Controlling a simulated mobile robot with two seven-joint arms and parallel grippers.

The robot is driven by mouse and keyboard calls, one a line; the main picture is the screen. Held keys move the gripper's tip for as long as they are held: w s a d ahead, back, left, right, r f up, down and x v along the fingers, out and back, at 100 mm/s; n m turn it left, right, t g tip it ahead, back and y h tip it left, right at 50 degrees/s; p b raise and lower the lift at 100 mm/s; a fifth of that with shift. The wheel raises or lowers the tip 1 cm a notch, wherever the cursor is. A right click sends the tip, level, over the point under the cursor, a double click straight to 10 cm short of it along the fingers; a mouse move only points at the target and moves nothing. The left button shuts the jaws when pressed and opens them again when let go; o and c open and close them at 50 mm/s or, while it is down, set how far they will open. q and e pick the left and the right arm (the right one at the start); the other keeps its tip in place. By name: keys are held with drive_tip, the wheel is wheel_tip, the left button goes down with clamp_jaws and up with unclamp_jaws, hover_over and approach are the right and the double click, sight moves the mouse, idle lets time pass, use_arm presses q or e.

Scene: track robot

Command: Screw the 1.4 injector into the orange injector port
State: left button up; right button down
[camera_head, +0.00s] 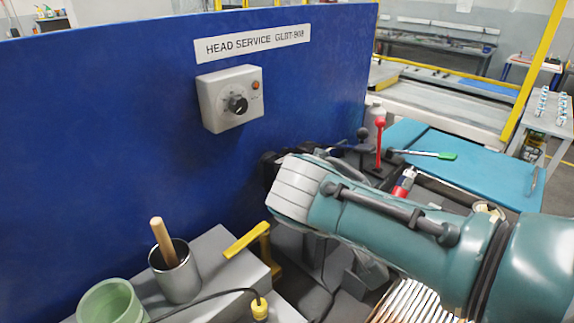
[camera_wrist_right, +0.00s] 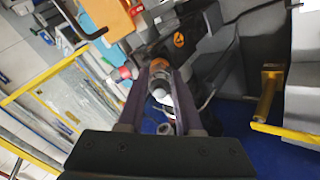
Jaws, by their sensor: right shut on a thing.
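My right arm reaches in from the right in the head view, and its dark gripper (camera_head: 270,166) is partly hidden behind the wrist, beside the blue panel. In the right wrist view the right gripper (camera_wrist_right: 163,76) is shut on a small white and grey cylinder (camera_wrist_right: 163,94), which looks like the injector. An orange ring (camera_wrist_right: 160,67) shows at the fingertips, at the far end of the cylinder. I cannot tell whether this ring is the port or part of the held piece, or whether they touch. No 1.4 mark is readable. My left gripper is not in view.
The blue panel (camera_head: 110,95) with a grey knob box (camera_head: 232,98) stands close to the gripper. A steel cup (camera_head: 178,280) with a wooden handle, a green cup (camera_head: 110,303) and a yellow bracket (camera_head: 246,241) are nearby. A red-topped lever (camera_head: 380,142) stands behind my arm.

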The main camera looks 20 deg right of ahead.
drive_tip(key=m+b, duration=0.1)
drive_tip(key=m, duration=0.1)
drive_tip(key=shift+f+m, duration=0.2)
drive_tip(key=shift+m, duration=0.2)
drive_tip(key=m+b, duration=0.1)
drive_tip(key=m, duration=0.2)
drive_tip(key=shift+m+b, duration=0.3)
drive_tip(key=shift+m, duration=0.1)
drive_tip(key=m+b, duration=0.2)
drive_tip(key=m, duration=0.2)
drive_tip(key=shift+r+m, duration=0.15)
drive_tip(key=shift+m, duration=0.35)
